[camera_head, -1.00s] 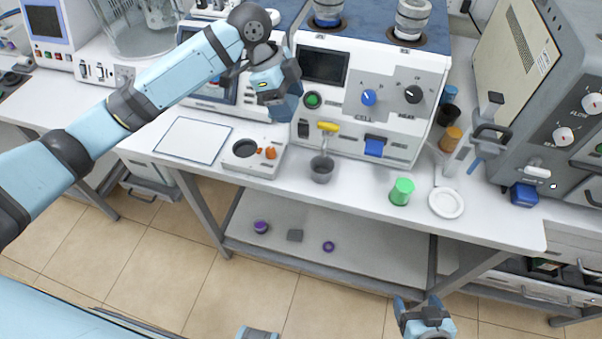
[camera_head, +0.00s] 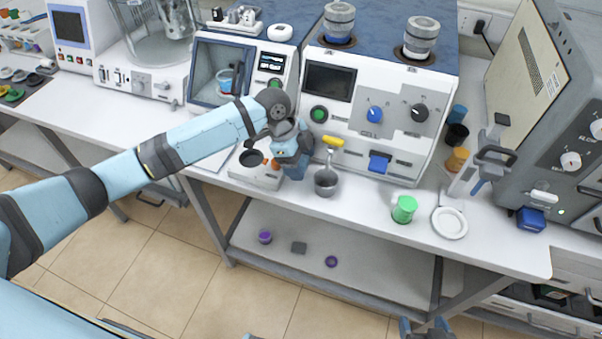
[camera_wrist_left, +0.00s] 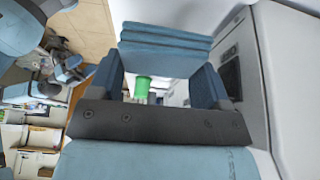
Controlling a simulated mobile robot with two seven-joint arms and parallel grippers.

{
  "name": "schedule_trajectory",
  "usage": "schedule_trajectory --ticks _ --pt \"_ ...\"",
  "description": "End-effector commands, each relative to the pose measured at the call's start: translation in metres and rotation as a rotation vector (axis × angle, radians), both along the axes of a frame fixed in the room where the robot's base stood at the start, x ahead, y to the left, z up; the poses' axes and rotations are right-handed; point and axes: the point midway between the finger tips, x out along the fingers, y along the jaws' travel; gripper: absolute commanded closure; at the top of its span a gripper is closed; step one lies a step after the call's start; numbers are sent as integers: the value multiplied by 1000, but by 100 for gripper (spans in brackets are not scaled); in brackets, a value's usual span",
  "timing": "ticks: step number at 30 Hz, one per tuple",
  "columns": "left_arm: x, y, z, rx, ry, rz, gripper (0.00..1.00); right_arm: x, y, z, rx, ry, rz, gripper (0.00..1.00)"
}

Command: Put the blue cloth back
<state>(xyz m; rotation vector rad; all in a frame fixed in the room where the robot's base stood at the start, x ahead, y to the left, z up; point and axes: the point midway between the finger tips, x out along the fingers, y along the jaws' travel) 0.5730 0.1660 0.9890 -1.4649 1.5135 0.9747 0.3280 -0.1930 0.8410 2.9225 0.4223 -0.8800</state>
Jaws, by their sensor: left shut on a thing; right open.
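The blue cloth (camera_wrist_left: 165,45) appears in the left wrist view as a folded, layered blue pad across the fingertips. My left gripper (camera_head: 292,160) is shut on it; it also shows in the left wrist view (camera_wrist_left: 158,72). In the head view this gripper hangs low in front of the white instrument (camera_head: 360,135), between the small orange-knobbed device and the grey cup. There the cloth is hard to tell from the blue gripper. My right gripper (camera_head: 427,328) is open at the bottom edge, partly cut off.
A small white device (camera_head: 253,177) and a grey cup with a yellow-handled tool (camera_head: 325,183) flank the left gripper. A green-capped container (camera_head: 404,209) and a white dish (camera_head: 449,223) stand to the right. Clear bench lies between the cup and container. A grey cabinet (camera_head: 560,120) stands far right.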

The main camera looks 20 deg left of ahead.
Motion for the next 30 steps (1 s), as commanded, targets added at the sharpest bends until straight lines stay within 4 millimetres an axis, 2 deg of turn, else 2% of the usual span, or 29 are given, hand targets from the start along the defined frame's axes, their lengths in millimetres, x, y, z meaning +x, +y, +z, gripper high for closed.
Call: schedule_trajectory --ticks 8,15,26,27,28,30 --pt "0 -1 -22 -1 2 -1 51 0 -1 1 -1 0 -1 24" --pt "0 0 -55 0 1 1 51 0 -1 4 -1 1 -2 24" --pt "0 0 -60 0 1 0 51 0 -1 2 -2 0 -1 24" --pt "0 0 -60 0 0 0 24 0 -2 3 -2 0 -1 24" --pt "0 0 -59 0 0 0 18 0 -2 3 -2 0 -1 24" --pt "0 0 -59 0 0 0 18 0 -2 3 -2 0 -1 24"
